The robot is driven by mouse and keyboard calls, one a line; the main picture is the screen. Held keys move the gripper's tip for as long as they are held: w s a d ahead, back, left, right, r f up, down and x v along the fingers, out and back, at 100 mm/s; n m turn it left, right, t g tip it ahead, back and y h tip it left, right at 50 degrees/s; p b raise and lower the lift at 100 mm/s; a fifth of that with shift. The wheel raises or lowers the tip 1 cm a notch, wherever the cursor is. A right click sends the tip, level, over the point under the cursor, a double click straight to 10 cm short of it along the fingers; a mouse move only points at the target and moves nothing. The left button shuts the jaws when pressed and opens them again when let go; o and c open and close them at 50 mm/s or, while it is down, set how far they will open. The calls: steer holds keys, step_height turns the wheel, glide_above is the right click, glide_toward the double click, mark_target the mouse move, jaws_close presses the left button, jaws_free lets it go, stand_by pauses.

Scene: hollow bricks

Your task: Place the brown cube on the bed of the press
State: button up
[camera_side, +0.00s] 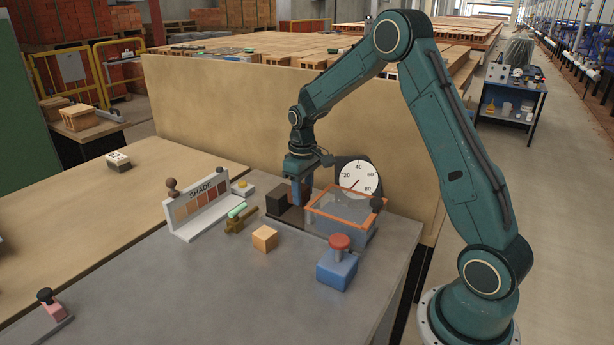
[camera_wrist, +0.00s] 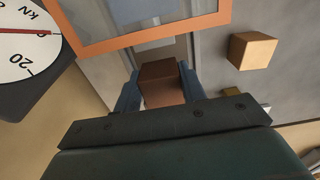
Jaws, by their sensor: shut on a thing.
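The brown cube (camera_wrist: 158,76) is between my gripper's two blue fingers (camera_wrist: 160,88) in the wrist view, and the fingers are shut on it. In the side view my gripper (camera_side: 300,192) points down behind the press, and the cube is mostly hidden there. The press has an orange-framed clear guard (camera_side: 322,216) over a bluish base, just right of my gripper. The frame also shows in the wrist view (camera_wrist: 150,36), just beyond the cube. I cannot make out the bed clearly behind the guard.
A dark block (camera_side: 279,203) stands just left of my gripper. A dial (camera_side: 357,179) is behind the press. An orange-tan cube (camera_side: 265,238), a red-knobbed blue box (camera_side: 337,268) and a shade chart (camera_side: 200,204) stand nearby.

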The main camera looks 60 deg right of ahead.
mark_target(303, 203)
steer(key=shift+f, duration=2.1)
steer(key=shift+f, duration=0.1)
steer(key=o, duration=1.1)
steer(key=shift+o, duration=0.2)
step_height(303, 203, up, 12)
